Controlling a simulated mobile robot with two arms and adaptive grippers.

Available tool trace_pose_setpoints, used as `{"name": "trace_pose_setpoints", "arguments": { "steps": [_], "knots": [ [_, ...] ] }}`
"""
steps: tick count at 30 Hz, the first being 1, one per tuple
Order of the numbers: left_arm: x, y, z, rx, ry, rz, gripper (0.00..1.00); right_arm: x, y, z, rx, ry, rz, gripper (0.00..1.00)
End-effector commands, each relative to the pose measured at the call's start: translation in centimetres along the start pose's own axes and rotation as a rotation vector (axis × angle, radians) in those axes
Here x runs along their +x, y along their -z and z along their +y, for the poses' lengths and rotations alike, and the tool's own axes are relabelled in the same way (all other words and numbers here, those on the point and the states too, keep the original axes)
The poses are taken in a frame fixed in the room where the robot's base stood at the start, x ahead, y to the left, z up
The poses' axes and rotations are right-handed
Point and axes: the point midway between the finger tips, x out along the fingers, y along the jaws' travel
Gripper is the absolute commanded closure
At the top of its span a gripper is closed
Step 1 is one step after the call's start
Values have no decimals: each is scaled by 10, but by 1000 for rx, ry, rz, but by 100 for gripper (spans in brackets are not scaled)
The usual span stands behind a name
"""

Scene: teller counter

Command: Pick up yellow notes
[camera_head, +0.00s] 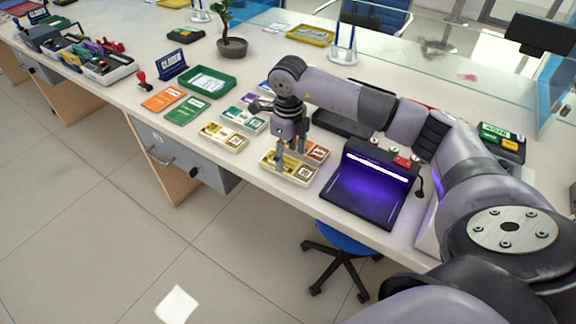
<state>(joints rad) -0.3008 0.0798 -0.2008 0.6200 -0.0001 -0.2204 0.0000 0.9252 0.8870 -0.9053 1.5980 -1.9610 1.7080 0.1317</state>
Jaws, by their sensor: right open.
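A bundle of yellow notes (293,174) lies near the front edge of the counter. My right gripper (290,158) points down over it with its fingers apart; one finger is in front of the yellow bundle, and I cannot tell whether it touches. A second pale yellow bundle (223,138) lies to the left, apart from the gripper. Orange-brown notes (318,152) lie just behind the first bundle, partly hidden by the gripper. Teal-green notes (245,119) lie behind the second bundle. My left gripper is not in view.
A black device with a purple-lit surface (370,182) stands close right of the yellow notes. A green tray (207,82), green booklet (187,109), orange booklet (163,99) and potted plant (232,46) are farther left and back. A glass screen runs along the back.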

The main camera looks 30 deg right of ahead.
Motion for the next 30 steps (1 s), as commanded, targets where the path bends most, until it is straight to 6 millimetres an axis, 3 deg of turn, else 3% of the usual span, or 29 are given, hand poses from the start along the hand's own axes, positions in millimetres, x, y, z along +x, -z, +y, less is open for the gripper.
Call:
{"name": "trace_pose_setpoints", "arguments": {
  "steps": [6, 14, 30],
  "knots": [
    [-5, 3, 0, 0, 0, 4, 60, 28, -1, 1, -1, -1, 1, 40],
    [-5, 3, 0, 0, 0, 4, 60, 32, -1, 0, -1, 0, 0, 40],
    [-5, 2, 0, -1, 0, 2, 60, 31, -1, 0, 0, 0, 0, 75]
  ]
}}
